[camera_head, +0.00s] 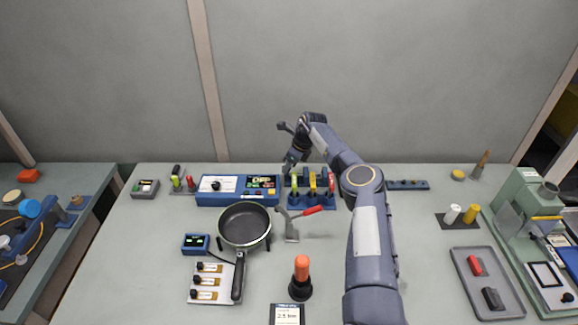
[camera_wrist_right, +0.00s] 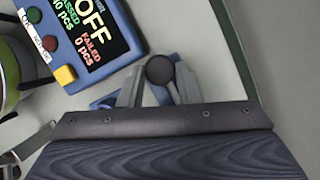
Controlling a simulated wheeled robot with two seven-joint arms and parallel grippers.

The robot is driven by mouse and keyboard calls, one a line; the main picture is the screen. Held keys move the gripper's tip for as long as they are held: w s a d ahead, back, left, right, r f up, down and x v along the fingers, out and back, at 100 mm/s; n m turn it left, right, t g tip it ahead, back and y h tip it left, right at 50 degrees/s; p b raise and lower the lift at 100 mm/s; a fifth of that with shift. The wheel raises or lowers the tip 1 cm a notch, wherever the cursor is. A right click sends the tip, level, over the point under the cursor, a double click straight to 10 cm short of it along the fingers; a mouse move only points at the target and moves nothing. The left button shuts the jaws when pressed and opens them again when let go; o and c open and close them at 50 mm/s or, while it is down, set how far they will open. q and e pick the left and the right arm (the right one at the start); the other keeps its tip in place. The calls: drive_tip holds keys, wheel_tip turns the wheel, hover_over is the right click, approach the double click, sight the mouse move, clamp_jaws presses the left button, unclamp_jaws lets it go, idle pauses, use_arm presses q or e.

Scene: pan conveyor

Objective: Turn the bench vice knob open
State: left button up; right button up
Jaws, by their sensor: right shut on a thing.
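My right gripper (camera_head: 290,168) reaches down at the back of the bench, beside the blue control box with the lit display. In the right wrist view, its two grey fingers (camera_wrist_right: 158,82) are on either side of a dark round knob (camera_wrist_right: 160,69), and the gripper is shut on it. Blue parts (camera_wrist_right: 104,102) show beneath the fingers. The body under the knob is mostly hidden, so I cannot tell how far the knob is turned. My left gripper is not in view.
The blue control box (camera_head: 212,198) reads OFF in the wrist view (camera_wrist_right: 75,40). A blue rack with coloured handles (camera_head: 313,201) stands close to the gripper's right. A black pan (camera_head: 244,226), a red-handled clamp (camera_head: 293,229) and an orange-topped tool (camera_head: 301,268) stand nearer the front.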

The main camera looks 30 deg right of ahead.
idle(0.4)
drive_tip(key=o, duration=1)
drive_tip(key=shift+c, duration=0.2)
drive_tip(key=b+v, duration=0.1)
drive_tip(key=v, duration=0.7)
drive_tip(key=shift+b, duration=0.35)
drive_tip(key=shift+w, duration=0.1)
